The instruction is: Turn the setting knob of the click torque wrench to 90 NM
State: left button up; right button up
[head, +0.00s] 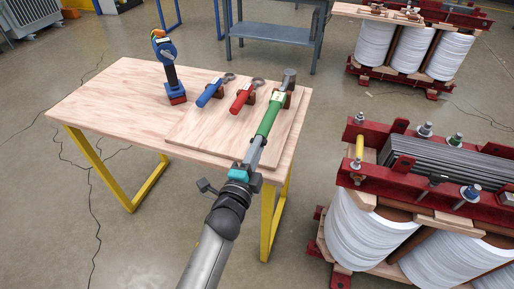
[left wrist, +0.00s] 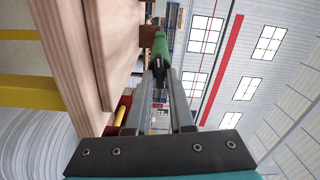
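A green-handled torque wrench (head: 269,117) lies near the right edge of the table, its head (head: 289,78) at the far end in a brown holder. My left gripper (head: 256,150) is at the near end of its handle, lined up with it. In the left wrist view the two grey fingers (left wrist: 160,72) lie on either side of the dark end of the green handle (left wrist: 160,45) and look closed on it. The setting knob is mostly hidden between the fingers, and the scale cannot be read. My right gripper is not in view.
A red wrench (head: 242,98) and a blue wrench (head: 210,92) lie to the left on the same wooden board (head: 205,130). A blue cordless tool (head: 170,75) stands farther left on the table (head: 110,105). A red-framed transformer (head: 430,190) stands right of the table.

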pick_arm(q)
jog(key=o, duration=0.3)
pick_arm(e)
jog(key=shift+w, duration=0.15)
pick_arm(q)
jog(key=shift+s, duration=0.1)
jog(key=shift+s+a, duration=0.15)
jog(key=shift+s, duration=0.15)
jog(key=p+v, duration=0.2)
jog(key=v, duration=1.2)
jog(key=shift+s, duration=0.2)
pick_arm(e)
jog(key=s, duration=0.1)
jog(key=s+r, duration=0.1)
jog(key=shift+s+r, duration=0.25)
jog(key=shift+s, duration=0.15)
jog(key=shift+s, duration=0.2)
